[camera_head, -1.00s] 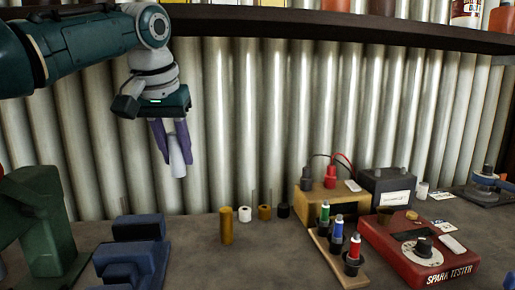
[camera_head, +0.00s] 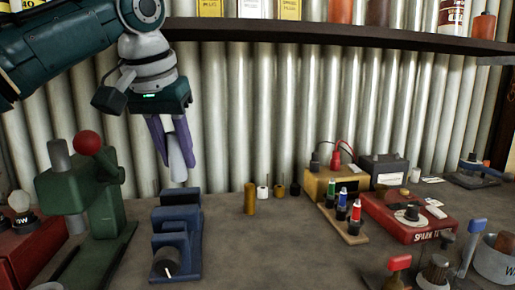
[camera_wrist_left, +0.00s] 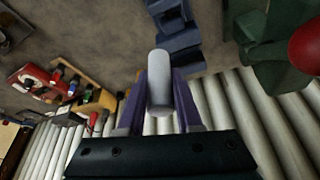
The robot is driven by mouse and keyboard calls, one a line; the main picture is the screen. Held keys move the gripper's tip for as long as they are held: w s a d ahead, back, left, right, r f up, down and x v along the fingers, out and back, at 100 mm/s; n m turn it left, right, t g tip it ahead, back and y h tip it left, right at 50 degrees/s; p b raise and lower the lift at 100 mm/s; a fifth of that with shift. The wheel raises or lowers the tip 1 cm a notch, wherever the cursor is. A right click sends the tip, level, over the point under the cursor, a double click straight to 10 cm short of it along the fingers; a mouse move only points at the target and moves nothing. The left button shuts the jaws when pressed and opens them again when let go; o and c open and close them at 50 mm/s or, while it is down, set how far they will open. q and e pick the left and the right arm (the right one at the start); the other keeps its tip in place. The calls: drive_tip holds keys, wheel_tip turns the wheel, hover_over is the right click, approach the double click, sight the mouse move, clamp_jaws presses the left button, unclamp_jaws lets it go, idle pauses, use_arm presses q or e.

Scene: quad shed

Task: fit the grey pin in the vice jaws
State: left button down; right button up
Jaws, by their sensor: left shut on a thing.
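My left gripper (camera_head: 172,148) has purple fingers and is shut on the light grey pin (camera_head: 178,165), which hangs down nearly upright. The pin also shows between the fingers in the left wrist view (camera_wrist_left: 159,82). The blue vice (camera_head: 176,232) stands on the bench below the pin, with a gap between them in the head view. Its jaws show as upright blue blocks; how far apart they are I cannot tell clearly. The vice also shows in the left wrist view (camera_wrist_left: 178,32), beyond the pin. My right gripper is not in view.
A green press (camera_head: 88,195) with a red knob stands left of the vice. A brass cylinder (camera_head: 250,198), small spools, a screwdriver rack (camera_head: 342,226) and a red spark tester (camera_head: 408,218) lie to the right. A shelf (camera_head: 330,34) runs above.

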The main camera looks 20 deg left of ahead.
use_arm(q)
drive_tip(key=s+d+r+m+h, duration=0.1)
drive_tip(key=s+d+r, duration=0.3)
drive_tip(key=s+d, duration=0.8)
drive_tip(key=s+m, duration=0.1)
drive_tip(key=s, duration=0.2)
drive_tip(key=shift+r+m, duration=0.2)
drive_tip(key=shift+m, duration=0.2)
drive_tip(key=shift+s+a, duration=0.1)
drive_tip(key=shift+a, duration=0.05)
